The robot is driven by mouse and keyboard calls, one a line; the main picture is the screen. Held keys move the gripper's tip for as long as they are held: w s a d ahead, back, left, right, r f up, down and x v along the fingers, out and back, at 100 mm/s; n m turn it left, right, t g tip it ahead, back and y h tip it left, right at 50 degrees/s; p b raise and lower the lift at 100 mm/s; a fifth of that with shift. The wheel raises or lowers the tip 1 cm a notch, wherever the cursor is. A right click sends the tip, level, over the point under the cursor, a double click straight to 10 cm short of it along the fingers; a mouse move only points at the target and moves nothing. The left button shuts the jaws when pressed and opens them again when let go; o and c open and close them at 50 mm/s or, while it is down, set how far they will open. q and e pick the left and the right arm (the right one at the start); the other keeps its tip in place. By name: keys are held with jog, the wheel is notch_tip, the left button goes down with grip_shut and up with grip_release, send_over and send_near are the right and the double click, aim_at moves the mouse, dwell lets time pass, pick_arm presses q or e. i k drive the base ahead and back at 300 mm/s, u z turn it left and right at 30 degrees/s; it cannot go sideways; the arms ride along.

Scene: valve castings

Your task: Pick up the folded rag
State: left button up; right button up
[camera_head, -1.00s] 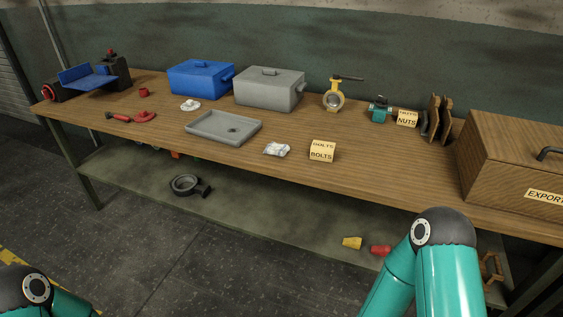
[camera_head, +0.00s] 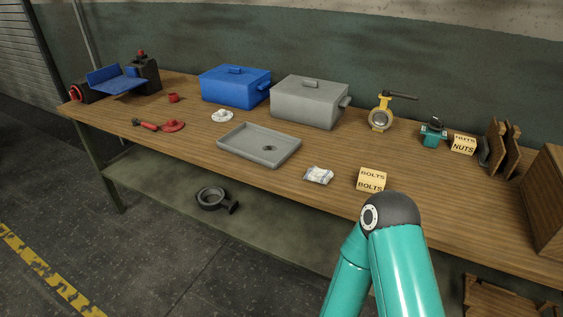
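Two small pale things on the wooden workbench (camera_head: 450,215) could be the folded rag. One is a flat, rumpled whitish-grey piece (camera_head: 319,175) in front of the grey tray's right end. The other is a small white heap (camera_head: 222,115) behind the tray's left end. At this size I cannot tell which is the rag. Neither of my grippers shows. Only a teal link and dark joint of my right arm appear at the lower right, in front of the bench edge. My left arm is out of view.
A grey tray (camera_head: 260,146), blue bin (camera_head: 235,88), grey bin (camera_head: 310,102) and bolts box (camera_head: 371,180) stand on the bench. A yellow valve (camera_head: 381,118) and nuts box (camera_head: 464,144) are farther right. A dark ring-shaped part (camera_head: 212,198) lies on the lower shelf.

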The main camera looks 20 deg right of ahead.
aim_at(314, 174)
jog(key=i, duration=0.85)
jog(key=z, duration=0.35)
